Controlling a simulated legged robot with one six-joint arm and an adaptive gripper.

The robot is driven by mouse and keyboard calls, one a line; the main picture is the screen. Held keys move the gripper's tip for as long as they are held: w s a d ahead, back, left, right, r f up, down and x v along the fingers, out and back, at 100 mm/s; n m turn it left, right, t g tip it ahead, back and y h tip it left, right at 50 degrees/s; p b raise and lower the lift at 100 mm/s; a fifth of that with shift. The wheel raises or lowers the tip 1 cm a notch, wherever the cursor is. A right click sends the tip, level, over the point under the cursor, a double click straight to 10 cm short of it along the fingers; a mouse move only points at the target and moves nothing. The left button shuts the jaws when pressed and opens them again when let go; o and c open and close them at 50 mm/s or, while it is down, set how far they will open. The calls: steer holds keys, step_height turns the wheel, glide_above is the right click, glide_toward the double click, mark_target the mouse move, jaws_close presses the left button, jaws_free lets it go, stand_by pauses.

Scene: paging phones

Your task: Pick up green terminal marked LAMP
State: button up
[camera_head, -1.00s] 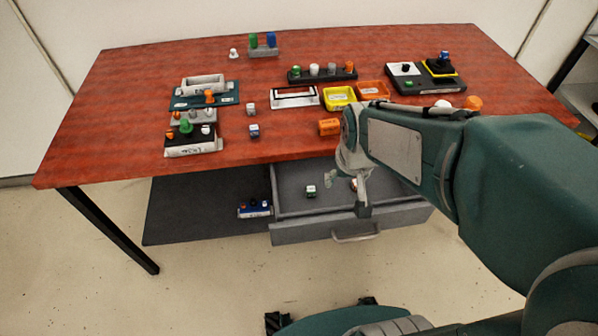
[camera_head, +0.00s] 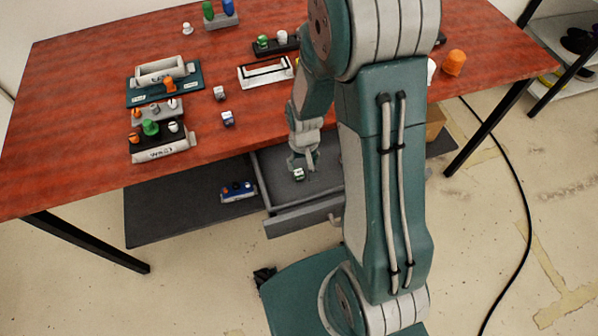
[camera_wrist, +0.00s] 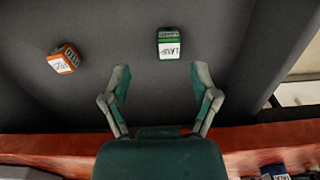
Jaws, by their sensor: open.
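The green terminal (camera_wrist: 169,43), with a white face lettered LAMP, lies on the grey floor of the open drawer (camera_head: 290,222). In the head view the green terminal (camera_head: 298,175) shows just below my gripper (camera_head: 302,160). In the wrist view my gripper (camera_wrist: 161,80) is open and empty. Its two fingers are spread apart, and the terminal lies beyond the fingertips, slightly right of their middle. I see no contact between them. My arm hides part of the drawer in the head view.
An orange terminal (camera_wrist: 64,60) with a white face lies left in the same drawer. A blue block (camera_head: 237,190) sits on the dark shelf (camera_head: 170,210) beside the drawer. The red tabletop (camera_head: 75,130) above carries trays, racks and small terminals.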

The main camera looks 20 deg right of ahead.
mark_target(299, 175)
steer(key=f, duration=0.2)
steer(key=a+f, duration=0.1)
steer(key=f, duration=0.2)
steer(key=shift+a+f, duration=0.2)
steer(key=shift+f, duration=0.05)
steer(key=shift+d+f, duration=0.2)
steer(key=shift+f, duration=0.1)
steer(key=shift+a, duration=0.1)
jaws_close()
